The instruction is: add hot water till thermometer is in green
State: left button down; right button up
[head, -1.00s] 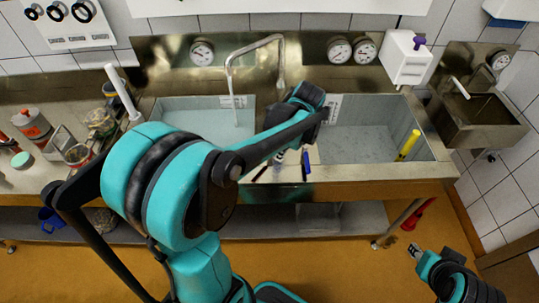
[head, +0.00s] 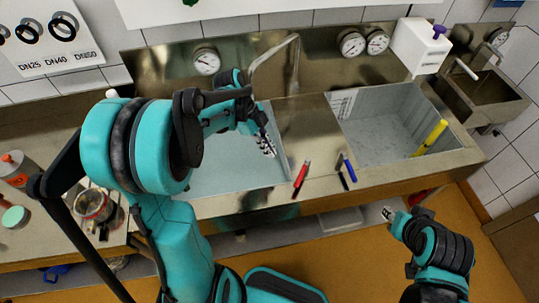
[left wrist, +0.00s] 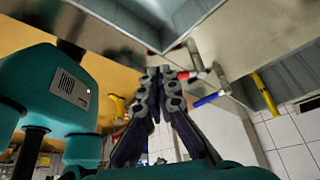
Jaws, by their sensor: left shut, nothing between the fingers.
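The left basin (head: 225,180) is pale blue inside; its water level is unclear. A bent tap (head: 297,65) arches over it; its outlet is partly behind my arm, so I cannot tell whether water runs. A round dial (head: 206,61) is on the steel back panel above this basin, its reading too small to tell. Two more dials (head: 351,43) (head: 377,41) are farther right. A yellow stick (head: 430,138), possibly a thermometer, leans in the right basin (head: 385,125). My left gripper (head: 267,147) is shut and empty over the left basin. My right gripper (head: 388,214) is before the counter, its fingers unclear.
A white box (head: 418,46) is at the back right. Jars (head: 95,207) crowd the left counter.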

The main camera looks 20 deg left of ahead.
aim_at(302, 176)
pick_arm(q)
jog(key=d+f+b, duration=0.1)
jog(key=d+f, duration=0.2)
jog(key=d, duration=0.1)
jog(key=d+f+b, duration=0.1)
jog(key=d+f, duration=0.2)
jog(key=f, duration=0.1)
jog(key=shift+s+d+f+b, duration=0.1)
jog(key=shift+s+d+b, duration=0.1)
jog(key=shift+d+b, duration=0.2)
jog(key=shift+d, duration=0.1)
jog(key=shift+s+d+n, duration=0.15)
jog(key=shift+d+n, duration=0.45)
jog(key=shift+d, duration=0.1)
